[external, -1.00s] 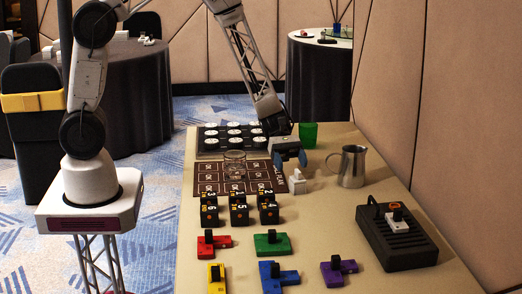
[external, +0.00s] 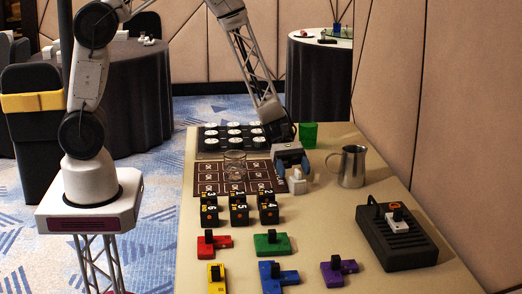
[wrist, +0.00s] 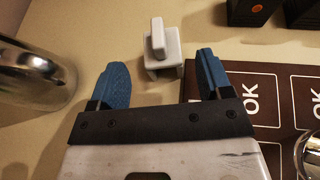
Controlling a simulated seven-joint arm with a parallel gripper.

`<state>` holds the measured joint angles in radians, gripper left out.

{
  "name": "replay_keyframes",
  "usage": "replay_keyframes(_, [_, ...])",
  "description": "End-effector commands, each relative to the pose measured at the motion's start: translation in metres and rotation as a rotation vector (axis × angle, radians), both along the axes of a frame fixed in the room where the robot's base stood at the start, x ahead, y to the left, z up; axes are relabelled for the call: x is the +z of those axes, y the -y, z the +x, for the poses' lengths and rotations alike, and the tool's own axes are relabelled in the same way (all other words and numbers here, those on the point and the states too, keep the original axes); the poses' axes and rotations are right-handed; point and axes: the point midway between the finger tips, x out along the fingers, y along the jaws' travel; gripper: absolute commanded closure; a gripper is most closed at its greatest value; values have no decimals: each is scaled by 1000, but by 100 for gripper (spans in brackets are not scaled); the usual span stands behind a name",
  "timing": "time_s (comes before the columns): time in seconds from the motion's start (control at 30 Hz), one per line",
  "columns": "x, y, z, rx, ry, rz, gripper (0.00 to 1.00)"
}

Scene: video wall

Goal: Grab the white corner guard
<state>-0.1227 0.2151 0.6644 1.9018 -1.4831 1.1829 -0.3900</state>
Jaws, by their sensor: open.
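The white corner guard (external: 296,182) stands on the tan table, beside the right edge of the brown printed board. It is a small white block with an upright tab, and it also shows in the wrist view (wrist: 162,55). My gripper (external: 294,172) is open, with its blue fingertips close to the guard. In the wrist view my gripper (wrist: 160,80) has its two blue fingers apart, and the guard appears just beyond the gap between them. Nothing is held. Whether a finger touches the guard cannot be told.
A metal pitcher (external: 352,167) stands to the right, with a green cup (external: 308,135) behind. The brown board (external: 208,177) carries a clear glass (external: 235,163). Black numbered blocks (external: 239,208) stand in front. A black box (external: 400,240) with another white piece (external: 397,223) sits at right.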

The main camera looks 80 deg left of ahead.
Motion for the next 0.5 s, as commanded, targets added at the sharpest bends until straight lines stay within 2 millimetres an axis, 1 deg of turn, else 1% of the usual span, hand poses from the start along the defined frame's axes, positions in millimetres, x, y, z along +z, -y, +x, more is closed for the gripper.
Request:
replay_keyframes(0.3, [-16, 27, 2, -2, 0, 0, 28])
replay_keyframes(0.5, [-22, 41, 5, -1, -1, 1, 28])
